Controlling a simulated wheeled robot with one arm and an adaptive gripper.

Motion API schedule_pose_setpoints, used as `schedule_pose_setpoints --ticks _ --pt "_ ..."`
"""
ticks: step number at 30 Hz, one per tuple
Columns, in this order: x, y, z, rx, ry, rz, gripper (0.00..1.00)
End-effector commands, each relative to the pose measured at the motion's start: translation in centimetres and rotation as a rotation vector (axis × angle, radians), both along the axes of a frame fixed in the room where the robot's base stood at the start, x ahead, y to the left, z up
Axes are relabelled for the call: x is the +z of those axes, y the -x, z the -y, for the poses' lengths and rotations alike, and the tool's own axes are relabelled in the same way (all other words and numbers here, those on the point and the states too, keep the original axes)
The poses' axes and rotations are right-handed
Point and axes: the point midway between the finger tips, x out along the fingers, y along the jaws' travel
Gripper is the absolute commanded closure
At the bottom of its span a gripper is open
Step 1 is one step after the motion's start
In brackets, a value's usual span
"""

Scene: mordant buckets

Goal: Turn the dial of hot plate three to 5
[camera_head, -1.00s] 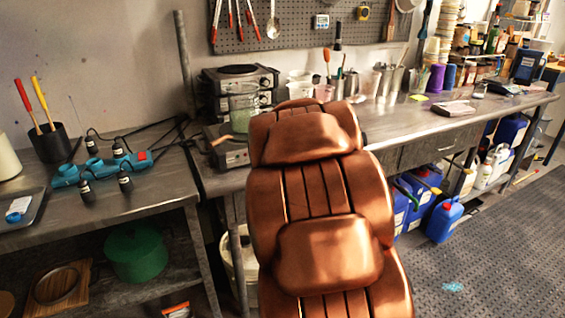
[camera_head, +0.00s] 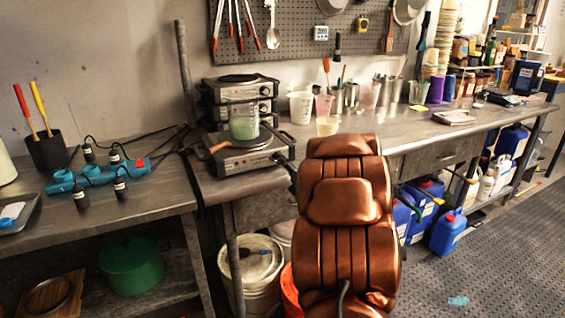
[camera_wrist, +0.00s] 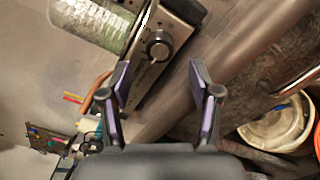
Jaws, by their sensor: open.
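A hot plate (camera_head: 245,160) with a steel body stands at the front of the long bench, with a glass jar (camera_head: 243,122) of pale green contents on it. More hot plates (camera_head: 236,88) are stacked behind it; no number is readable. In the wrist view a hot plate's front panel (camera_wrist: 148,75) shows a round dial (camera_wrist: 158,46) with a silver face, the jar (camera_wrist: 105,22) beside it. My gripper (camera_wrist: 160,68) is open and empty, its fingers pointing at the panel, the dial between and just beyond the tips. The dial's setting is too small to read.
A wooden-handled tool (camera_head: 219,147) lies by the front hot plate's left side. Cups (camera_head: 301,107) stand to its right. A blue power strip (camera_head: 98,174) with plugs and cables lies on the left table. White buckets (camera_head: 257,278) and an orange bucket (camera_head: 291,292) stand below.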

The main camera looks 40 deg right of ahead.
Motion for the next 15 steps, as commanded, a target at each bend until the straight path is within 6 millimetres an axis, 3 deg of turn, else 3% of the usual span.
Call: schedule_pose_setpoints --ticks 6,15 --pt "0.2 -2.7 0.9 0.001 0.001 0.002 0.37" --pt "0.1 -4.4 1.5 -0.001 0.001 -0.001 0.37"
